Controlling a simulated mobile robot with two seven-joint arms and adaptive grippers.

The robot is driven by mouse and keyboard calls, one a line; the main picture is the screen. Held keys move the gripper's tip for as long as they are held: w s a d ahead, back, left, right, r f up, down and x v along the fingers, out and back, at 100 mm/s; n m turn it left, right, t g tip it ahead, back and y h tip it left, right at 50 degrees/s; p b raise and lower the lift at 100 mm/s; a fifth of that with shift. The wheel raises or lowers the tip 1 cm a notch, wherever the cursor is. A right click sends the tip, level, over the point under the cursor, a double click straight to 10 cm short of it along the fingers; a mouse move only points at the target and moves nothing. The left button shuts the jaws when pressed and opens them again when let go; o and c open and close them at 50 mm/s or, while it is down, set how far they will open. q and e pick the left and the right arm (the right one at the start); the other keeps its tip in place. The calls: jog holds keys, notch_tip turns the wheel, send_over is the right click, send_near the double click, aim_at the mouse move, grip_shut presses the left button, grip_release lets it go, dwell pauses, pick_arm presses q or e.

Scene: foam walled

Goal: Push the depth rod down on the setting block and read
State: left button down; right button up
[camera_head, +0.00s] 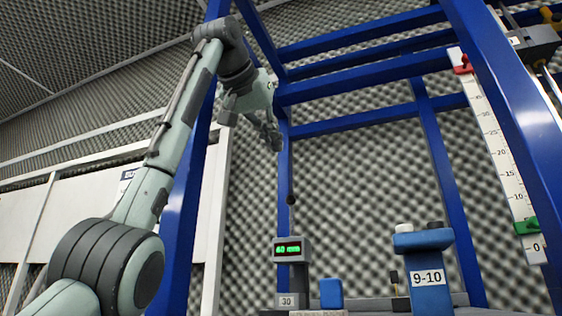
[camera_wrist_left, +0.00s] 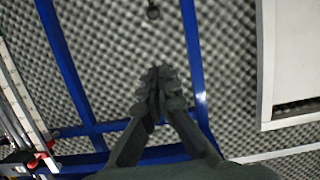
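The depth gauge (camera_head: 288,250) stands low in the middle of the head view, with a green lit readout that seems to read 60 mm. A dark round knob (camera_head: 291,199) shows above it, apparently the top of its rod; the rod itself is hard to make out. A dark knob also shows at the top of the left wrist view (camera_wrist_left: 152,12). A grey block marked 30 (camera_head: 288,300) is at the gauge's foot. My left gripper (camera_head: 274,139) is above the knob, apart from it. Its fingertips (camera_wrist_left: 160,75) meet with nothing visible between them. My right gripper is out of view.
A blue block (camera_head: 331,293) stands right of the gauge. A blue post labelled 9-10 (camera_head: 430,278) is further right. A white scale (camera_head: 497,145) with red and green sliders stands at the right. Blue frame posts (camera_head: 185,200) surround the space.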

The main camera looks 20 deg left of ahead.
pick_arm(q)
jog(key=w+f+p, duration=0.1)
jog(key=w+f, duration=0.5)
jog(key=w, duration=0.2)
jog(key=shift+w+d+f+p, duration=0.15)
jog(key=shift+p, duration=0.15)
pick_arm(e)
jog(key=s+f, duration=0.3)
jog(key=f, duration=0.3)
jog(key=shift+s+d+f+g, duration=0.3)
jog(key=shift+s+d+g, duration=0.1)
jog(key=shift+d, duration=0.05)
